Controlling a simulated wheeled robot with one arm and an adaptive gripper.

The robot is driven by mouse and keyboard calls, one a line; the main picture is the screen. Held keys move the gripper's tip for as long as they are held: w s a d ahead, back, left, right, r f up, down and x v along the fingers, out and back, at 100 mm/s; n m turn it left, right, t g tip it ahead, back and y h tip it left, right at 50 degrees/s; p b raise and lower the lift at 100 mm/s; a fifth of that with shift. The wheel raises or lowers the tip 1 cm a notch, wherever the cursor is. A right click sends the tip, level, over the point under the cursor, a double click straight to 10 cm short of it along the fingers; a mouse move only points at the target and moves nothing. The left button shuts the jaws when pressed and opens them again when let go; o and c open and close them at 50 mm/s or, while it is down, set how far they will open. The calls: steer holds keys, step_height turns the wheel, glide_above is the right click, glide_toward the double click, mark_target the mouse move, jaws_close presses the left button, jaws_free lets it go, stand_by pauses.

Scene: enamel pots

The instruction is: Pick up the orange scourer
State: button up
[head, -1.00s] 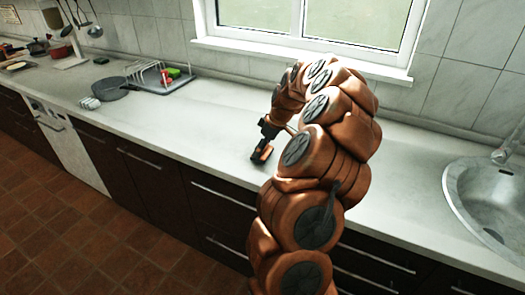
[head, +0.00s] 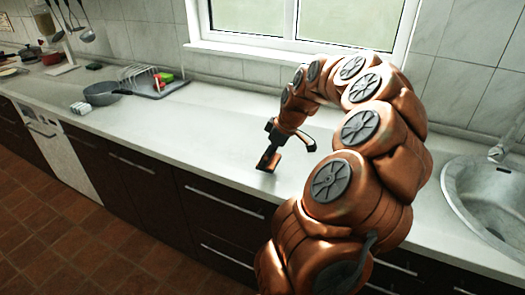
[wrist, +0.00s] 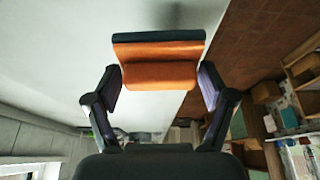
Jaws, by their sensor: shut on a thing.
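The orange scourer (wrist: 158,62), an orange block with a dark layer along its far edge, is between the two fingers of my gripper (wrist: 161,88) in the wrist view. My gripper is shut on it. In the head view, my gripper (head: 272,150) points down over the front part of the counter, with the scourer (head: 267,162) at its tip. A dark shadow lies on the counter beyond the scourer in the wrist view, apart from it, so it looks raised off the surface.
The pale counter (head: 210,130) is clear around my gripper. To the left are a grey pan (head: 102,94), a small pale stack (head: 80,108) and a dish rack (head: 140,76) with red and green items. A round sink (head: 485,200) is at the right. A window stands behind.

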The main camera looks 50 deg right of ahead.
steer(key=s+a, duration=0.1)
steer(key=s, duration=0.1)
steer(key=s+b, duration=0.1)
steer(key=s, duration=0.2)
steer(key=s+a, duration=0.1)
steer(key=s, duration=0.1)
steer(key=shift+s+a+r+b, duration=0.2)
steer(key=shift+a+r+b, duration=0.15)
steer(key=shift+r, duration=0.05)
